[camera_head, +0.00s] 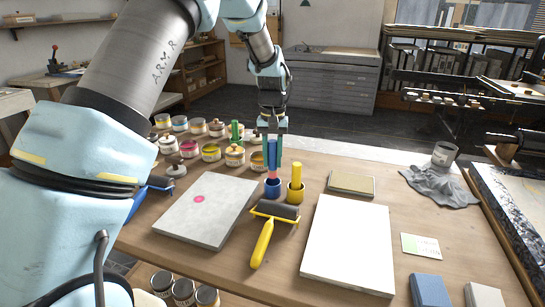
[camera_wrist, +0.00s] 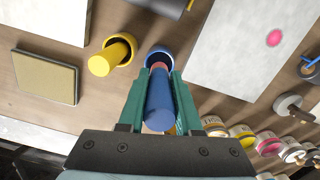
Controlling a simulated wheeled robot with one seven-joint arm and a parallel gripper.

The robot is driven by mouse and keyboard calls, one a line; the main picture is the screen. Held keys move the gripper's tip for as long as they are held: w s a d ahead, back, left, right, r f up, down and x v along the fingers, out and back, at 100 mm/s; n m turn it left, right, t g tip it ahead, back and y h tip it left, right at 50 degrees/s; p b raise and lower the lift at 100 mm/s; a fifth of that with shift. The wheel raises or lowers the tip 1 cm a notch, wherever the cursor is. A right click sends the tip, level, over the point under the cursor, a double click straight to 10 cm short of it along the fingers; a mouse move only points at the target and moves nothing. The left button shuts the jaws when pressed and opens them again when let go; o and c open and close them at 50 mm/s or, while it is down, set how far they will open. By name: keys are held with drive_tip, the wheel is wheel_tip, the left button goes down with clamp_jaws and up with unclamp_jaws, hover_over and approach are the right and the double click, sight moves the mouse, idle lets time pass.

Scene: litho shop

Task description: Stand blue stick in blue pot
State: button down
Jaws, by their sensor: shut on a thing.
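My gripper (camera_head: 273,160) points down over the table, its green fingers shut on the blue stick (camera_head: 272,153). The stick is upright, with a reddish band near its lower end. The small blue pot (camera_head: 272,189) stands on the table directly beneath it. In the wrist view, the stick (camera_wrist: 160,100) lies between the fingers of my gripper (camera_wrist: 161,78), and its far end overlaps the mouth of the blue pot (camera_wrist: 159,49). The stick's lower tip is hidden, so I cannot tell how deep it sits in the pot.
A yellow stick (camera_head: 296,173) stands in a yellow pot (camera_head: 296,192) close on the right. A yellow-handled roller (camera_head: 263,240) lies in front. A grey slab (camera_head: 205,210) is left, a white slab (camera_head: 348,240) right. Several ink tins (camera_head: 211,152) and a green stick (camera_head: 236,132) stand behind left.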

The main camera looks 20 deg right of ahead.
sight(273, 141)
drive_tip(key=shift+f+b, duration=0.85)
drive_tip(key=shift+f, duration=1.55)
drive_tip(key=c, duration=0.5)
unclamp_jaws()
drive_tip(key=shift+r, duration=0.1)
drive_tip(key=r, duration=0.3)
drive_tip(key=r+b, duration=0.1)
drive_tip(key=r, duration=0.6)
drive_tip(key=shift+w+d+r, duration=0.2)
drive_tip(key=shift+w+r, duration=0.15)
drive_tip(key=shift+s, duration=0.1)
